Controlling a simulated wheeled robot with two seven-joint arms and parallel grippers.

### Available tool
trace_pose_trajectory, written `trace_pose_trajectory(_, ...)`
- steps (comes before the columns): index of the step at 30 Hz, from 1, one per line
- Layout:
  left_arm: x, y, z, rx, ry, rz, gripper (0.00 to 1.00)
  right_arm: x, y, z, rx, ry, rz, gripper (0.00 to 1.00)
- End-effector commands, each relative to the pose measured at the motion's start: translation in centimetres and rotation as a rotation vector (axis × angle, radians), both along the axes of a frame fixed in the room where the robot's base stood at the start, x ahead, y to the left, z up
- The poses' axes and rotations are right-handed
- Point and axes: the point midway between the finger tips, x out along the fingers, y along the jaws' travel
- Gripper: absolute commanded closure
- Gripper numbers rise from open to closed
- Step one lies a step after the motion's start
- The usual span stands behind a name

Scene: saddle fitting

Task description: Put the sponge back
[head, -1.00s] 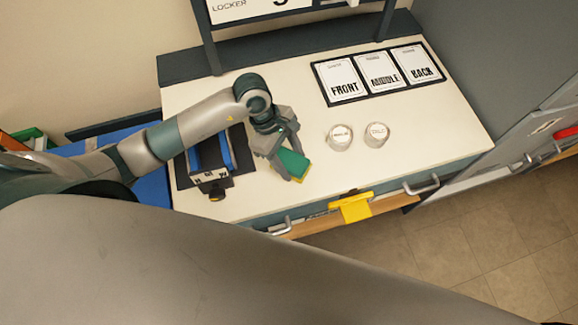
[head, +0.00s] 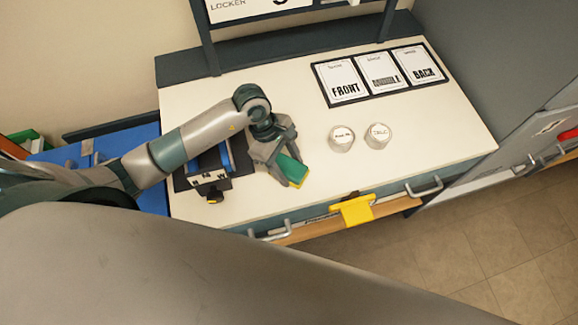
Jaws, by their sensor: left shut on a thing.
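The sponge (head: 293,169) is green with a yellow edge. My left gripper (head: 284,164) is shut on it, over the white worktop (head: 300,90), to the right of a dark stand with blue sides. I cannot tell whether the sponge touches the worktop. The gripper's fingers hide part of the sponge. My right gripper is not in view.
The dark stand with blue sides (head: 226,156) sits beside my left gripper. Two round lidded jars (head: 341,139) (head: 378,137) stand to the right. A framed card panel (head: 375,75) lies behind them. A yellow piece (head: 357,209) hangs at the front edge, near drawer handles.

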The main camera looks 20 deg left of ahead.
Motion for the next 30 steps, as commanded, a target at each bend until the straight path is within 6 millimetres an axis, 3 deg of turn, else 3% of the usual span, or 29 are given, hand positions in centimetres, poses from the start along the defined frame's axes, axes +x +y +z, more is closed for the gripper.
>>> trace_pose_trajectory(9,0.0,0.0,-0.3,0.000,-0.001,0.000,0.70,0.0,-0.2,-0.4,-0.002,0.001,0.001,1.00)
trace_pose_trajectory(10,0.0,0.0,-0.2,0.000,-0.001,0.000,0.44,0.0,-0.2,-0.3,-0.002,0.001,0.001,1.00)
trace_pose_trajectory(12,0.0,0.0,-0.1,0.000,-0.001,0.001,0.30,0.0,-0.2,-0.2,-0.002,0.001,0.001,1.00)
trace_pose_trajectory(26,0.0,0.0,0.3,0.000,0.000,0.001,0.30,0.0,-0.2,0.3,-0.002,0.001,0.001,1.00)
trace_pose_trajectory(30,0.3,0.6,1.1,0.001,-0.003,0.000,0.30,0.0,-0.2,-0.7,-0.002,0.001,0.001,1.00)
